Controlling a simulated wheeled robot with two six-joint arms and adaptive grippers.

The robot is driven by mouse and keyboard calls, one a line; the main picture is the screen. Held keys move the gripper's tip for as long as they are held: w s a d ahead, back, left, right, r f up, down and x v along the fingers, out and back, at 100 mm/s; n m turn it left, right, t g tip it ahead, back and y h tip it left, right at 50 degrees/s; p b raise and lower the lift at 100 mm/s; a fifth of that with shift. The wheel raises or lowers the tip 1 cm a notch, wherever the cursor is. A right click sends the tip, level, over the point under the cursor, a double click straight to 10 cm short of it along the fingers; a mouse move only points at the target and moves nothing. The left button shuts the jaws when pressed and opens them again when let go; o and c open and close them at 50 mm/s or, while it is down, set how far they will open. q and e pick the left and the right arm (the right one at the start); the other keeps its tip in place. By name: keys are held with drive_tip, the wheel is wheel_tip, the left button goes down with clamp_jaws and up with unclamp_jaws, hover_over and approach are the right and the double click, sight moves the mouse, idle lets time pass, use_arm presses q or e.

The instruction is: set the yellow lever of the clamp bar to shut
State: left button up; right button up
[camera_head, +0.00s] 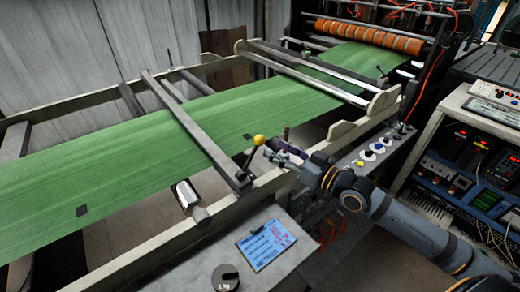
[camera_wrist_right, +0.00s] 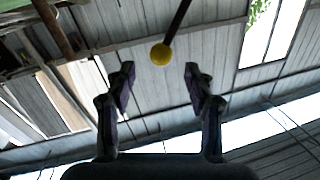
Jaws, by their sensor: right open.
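The clamp bar (camera_head: 188,122) is a dark bar lying across the green web. Its lever is a dark rod with a yellow ball knob (camera_head: 259,140) at the top, rising from the bar's near end. My right gripper (camera_head: 272,149) is just right of the knob, fingers towards it. In the right wrist view the knob (camera_wrist_right: 161,55) shows between and beyond the fingertips (camera_wrist_right: 158,78), with its rod running up to the right. The fingers are apart and nothing is between them. Whether they touch the knob is not clear. My left gripper is not in view.
The green web (camera_head: 110,160) runs through the machine frame towards orange rollers (camera_head: 370,36). A button panel (camera_head: 370,153) stands behind my right arm. Electronics racks (camera_head: 470,165) stand at the right.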

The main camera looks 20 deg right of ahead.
sight(263, 142)
drive_tip(key=b+x, duration=0.1)
drive_tip(key=x, duration=0.5)
drive_tip(key=shift+r, duration=0.1)
drive_tip(key=shift+w+a, duration=0.4)
drive_tip(key=shift+w, duration=0.05)
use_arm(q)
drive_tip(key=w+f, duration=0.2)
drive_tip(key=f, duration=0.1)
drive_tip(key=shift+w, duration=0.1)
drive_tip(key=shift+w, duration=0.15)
use_arm(e)
clamp_jaws()
